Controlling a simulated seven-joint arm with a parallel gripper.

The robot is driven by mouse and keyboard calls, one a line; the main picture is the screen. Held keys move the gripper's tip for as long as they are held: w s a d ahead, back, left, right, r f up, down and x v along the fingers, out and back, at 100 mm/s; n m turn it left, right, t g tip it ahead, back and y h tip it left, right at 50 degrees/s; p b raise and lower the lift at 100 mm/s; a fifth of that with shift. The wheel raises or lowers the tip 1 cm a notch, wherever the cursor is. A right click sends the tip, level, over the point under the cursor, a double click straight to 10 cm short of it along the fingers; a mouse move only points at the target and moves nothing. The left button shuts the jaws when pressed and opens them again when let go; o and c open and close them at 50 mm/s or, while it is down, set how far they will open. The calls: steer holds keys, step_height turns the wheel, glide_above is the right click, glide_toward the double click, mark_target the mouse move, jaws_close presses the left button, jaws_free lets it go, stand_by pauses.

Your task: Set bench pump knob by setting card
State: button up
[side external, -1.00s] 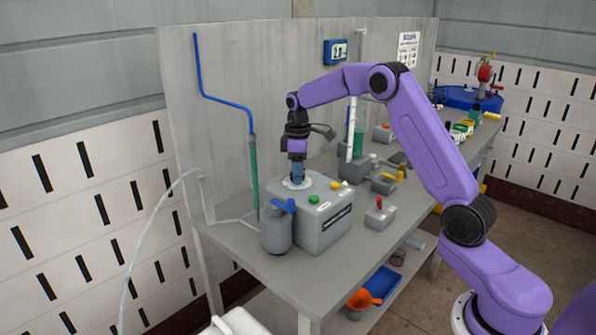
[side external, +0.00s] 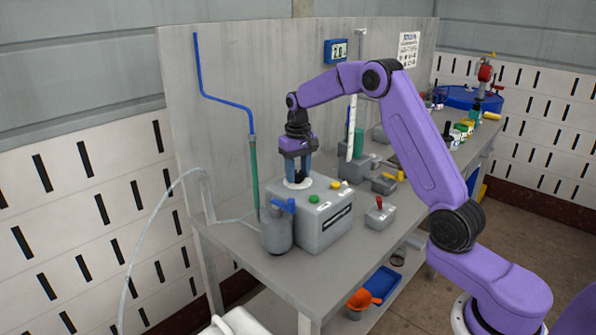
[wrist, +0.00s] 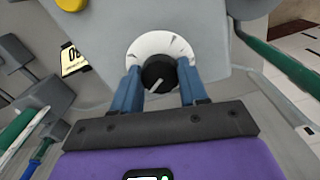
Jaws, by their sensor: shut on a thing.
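The bench pump (side external: 310,220) is a grey box on the bench with a green button and a yellow button on top. Its black knob (wrist: 159,73) sits on a white dial disc (wrist: 150,45) with dark marks; the knob's white pointer line slants to the lower left in the wrist view. My gripper (side external: 298,182) points down over the dial, its blue fingers shut on either side of the knob.
A grey bottle with a blue top (side external: 277,229) stands against the pump's left front. A small box with a red lever (side external: 380,215) is at its right. A blue-framed display (side external: 338,51) hangs on the back panel, beside a thin vertical post.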

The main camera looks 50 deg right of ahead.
mark_target(298, 173)
steer(key=shift+w+m, duration=0.1)
steer(key=shift+m, duration=2.2)
steer(key=shift+r, duration=0.1)
steer(key=o, duration=1.1)
steer(key=shift+c, duration=0.2)
step_height(298, 173, up, 17)
steer(key=shift+r, duration=0.15)
